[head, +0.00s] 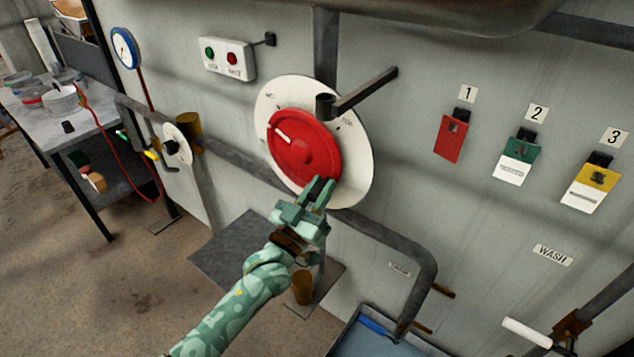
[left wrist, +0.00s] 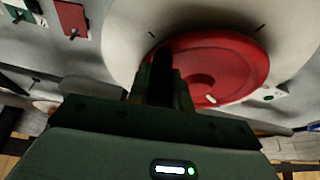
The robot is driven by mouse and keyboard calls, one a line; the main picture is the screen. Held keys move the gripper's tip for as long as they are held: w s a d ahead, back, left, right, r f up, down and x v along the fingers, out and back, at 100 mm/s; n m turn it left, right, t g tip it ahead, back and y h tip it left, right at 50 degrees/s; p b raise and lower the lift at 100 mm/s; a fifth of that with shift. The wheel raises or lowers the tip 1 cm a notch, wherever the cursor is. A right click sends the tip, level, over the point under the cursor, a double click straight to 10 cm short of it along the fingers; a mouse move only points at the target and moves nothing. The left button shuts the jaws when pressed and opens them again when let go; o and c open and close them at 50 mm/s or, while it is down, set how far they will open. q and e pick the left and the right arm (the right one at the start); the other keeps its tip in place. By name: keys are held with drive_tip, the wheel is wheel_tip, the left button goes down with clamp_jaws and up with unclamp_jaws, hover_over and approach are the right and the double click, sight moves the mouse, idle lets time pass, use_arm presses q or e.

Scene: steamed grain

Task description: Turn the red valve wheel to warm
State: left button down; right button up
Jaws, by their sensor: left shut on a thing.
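The red valve wheel (head: 303,148) is mounted on a round white dial plate (head: 358,165) on the grey wall. A white mark on the wheel points to its upper left. The dial has small labels at upper left and upper right, too small to read surely. My left gripper (head: 318,190) is shut on the wheel's lower rim. In the left wrist view the red wheel (left wrist: 230,65) lies just beyond the fingers (left wrist: 165,78), which partly hide it. My right gripper is not in view.
A dark lever (head: 365,91) juts out over the dial's top right. A box with green and red buttons (head: 228,58) is at upper left. Red, green and yellow tags (head: 450,138) hang at right. A grey pipe (head: 385,238) runs below the dial.

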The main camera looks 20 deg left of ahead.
sight(328, 151)
use_arm(q)
drive_tip(key=r+n+y+p, duration=0.1)
drive_tip(key=n+p, duration=0.1)
drive_tip(key=r+n+y+p, duration=0.1)
drive_tip(key=r+n+p, duration=0.1)
drive_tip(key=n+p, duration=0.1)
drive_tip(key=r+n+y+p, duration=0.1)
drive_tip(key=n+y+p, duration=0.1)
drive_tip(key=shift+s+d+r+n+p, duration=0.15)
drive_tip(key=shift+d+r+n+p, duration=0.15)
drive_tip(key=shift+d+r, duration=0.1)
drive_tip(key=shift+r+n+p, duration=0.35)
drive_tip(key=shift+n+p, duration=0.35)
drive_tip(key=shift+n, duration=0.1)
drive_tip(key=shift+a+r+p, duration=0.2)
drive_tip(key=shift+r+p, duration=0.15)
drive_tip(key=shift+p, duration=0.35)
drive_tip(key=c, duration=1.3)
unclamp_jaws()
drive_tip(key=shift+o, duration=0.2)
drive_tip(key=shift+f, duration=0.15)
drive_tip(key=b+v, duration=0.3)
drive_tip(key=v, duration=1.3)
drive_tip(key=shift+s+d+r, duration=0.15)
drive_tip(key=shift+s+r, duration=0.05)
drive_tip(key=shift+r, duration=0.05)
